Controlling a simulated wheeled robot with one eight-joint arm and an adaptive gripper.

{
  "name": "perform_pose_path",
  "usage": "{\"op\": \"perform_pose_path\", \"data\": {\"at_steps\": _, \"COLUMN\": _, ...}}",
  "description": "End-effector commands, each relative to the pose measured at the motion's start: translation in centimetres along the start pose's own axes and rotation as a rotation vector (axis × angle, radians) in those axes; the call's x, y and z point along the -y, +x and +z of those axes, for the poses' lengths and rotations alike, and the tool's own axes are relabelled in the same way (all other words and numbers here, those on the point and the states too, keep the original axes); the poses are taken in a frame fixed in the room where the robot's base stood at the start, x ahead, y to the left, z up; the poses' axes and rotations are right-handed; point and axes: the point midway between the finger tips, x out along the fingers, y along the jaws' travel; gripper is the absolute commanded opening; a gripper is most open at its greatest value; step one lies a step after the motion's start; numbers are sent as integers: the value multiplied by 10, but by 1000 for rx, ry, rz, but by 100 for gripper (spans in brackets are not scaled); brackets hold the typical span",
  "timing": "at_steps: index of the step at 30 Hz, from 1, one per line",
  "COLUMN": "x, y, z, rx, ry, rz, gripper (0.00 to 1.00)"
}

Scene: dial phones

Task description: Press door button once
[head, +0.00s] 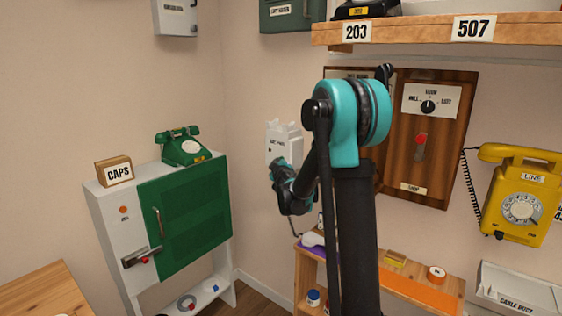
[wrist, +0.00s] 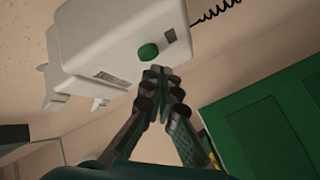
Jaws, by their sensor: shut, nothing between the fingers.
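A white wall box (head: 284,143) with a small, hardly readable label hangs on the back wall in the head view. In the wrist view the same white box (wrist: 105,40) fills the upper left and carries a round green button (wrist: 148,52). I cannot read a door label on it. My gripper (wrist: 156,73) is shut and empty, its fingertips close to the green button; I cannot tell whether they touch it. In the head view my gripper (head: 281,168) is just in front of the box's lower part, hiding some of it. The button is hidden there.
A green-doored cabinet (head: 185,218) bearing a green phone (head: 184,147) stands left. A wooden panel (head: 456,110) with a dial and red-tipped lever hangs right, beside a yellow phone (head: 520,195). A shelf (head: 425,291) with small items is below; another (head: 420,34) is above.

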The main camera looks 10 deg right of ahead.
Motion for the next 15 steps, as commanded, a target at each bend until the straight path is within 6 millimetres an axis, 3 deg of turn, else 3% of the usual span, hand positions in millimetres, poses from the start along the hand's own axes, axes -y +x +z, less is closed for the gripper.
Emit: {"op": "perform_pose_path", "data": {"at_steps": 15, "x": -4, "y": 5, "z": 4, "rx": 0, "ry": -1, "rz": 0, "gripper": 0}}
